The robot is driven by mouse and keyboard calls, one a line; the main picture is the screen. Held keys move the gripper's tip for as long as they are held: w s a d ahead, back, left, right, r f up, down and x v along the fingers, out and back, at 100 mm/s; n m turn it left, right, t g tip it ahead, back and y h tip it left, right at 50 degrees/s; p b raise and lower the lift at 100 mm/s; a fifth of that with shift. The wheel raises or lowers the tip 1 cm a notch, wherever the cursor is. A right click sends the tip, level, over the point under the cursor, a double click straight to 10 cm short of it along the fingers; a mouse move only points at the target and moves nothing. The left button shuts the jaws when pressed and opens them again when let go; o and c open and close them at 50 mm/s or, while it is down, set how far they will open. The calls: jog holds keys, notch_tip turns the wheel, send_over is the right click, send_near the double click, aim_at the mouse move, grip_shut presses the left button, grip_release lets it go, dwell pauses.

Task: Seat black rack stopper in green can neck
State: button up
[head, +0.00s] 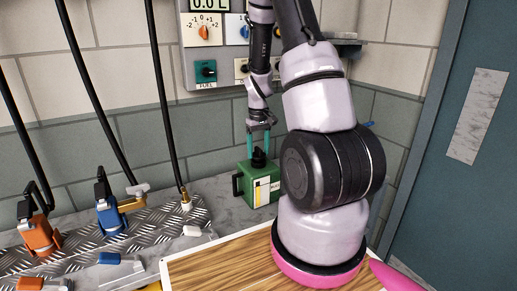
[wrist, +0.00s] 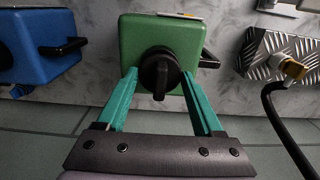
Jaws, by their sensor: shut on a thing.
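The green can (head: 258,188) stands upright on the grey counter by the wall, with a side handle and a pale label. In the wrist view the green can (wrist: 190,42) is seen from above. The black stopper (wrist: 159,76), with a raised grip bar, is over the can's neck; it also shows at the can's top in the head view (head: 259,159). My gripper (wrist: 158,76) has its teal fingers shut on the stopper from both sides. The neck is hidden under the stopper, so I cannot tell how deep it sits.
A blue can (wrist: 35,50) stands left of the green can in the wrist view. A tread-plate block (wrist: 290,60) with a brass-tipped hose is on the right. In the head view, orange (head: 40,236) and blue (head: 111,215) nozzles stand left. A control panel (head: 205,45) hangs behind.

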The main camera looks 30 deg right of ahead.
aim_at(259, 148)
jog(key=shift+f, duration=0.7)
jog(key=o, duration=1.4)
notch_tip(259, 148, up, 11)
jog(key=shift+f, duration=0.1)
jog(key=s+a+r+m+t, duration=0.1)
jog(key=s+a+r+t, duration=0.15)
jog(key=r, duration=0.45)
jog(key=s+a+r+m+t, duration=0.1)
jog(key=s+a+r, duration=0.3)
jog(key=r, duration=0.3)
jog(key=s+a+r+m+t, duration=0.1)
jog(key=s+a+r, duration=0.1)
jog(key=s+r, duration=0.1)
jog(key=s+a+r+t+y, duration=0.1)
jog(key=s+a+r, duration=0.1)
jog(key=s, duration=0.3)
jog(key=s+a+r+m+t+y, duration=0.1)
jog(key=s+a+r, duration=0.2)
jog(key=s+r, duration=0.1)
jog(key=shift+s+r+m+t, duration=0.3)
jog(key=shift+s+r+t, duration=0.05)
jog(key=shift+s, duration=0.25)
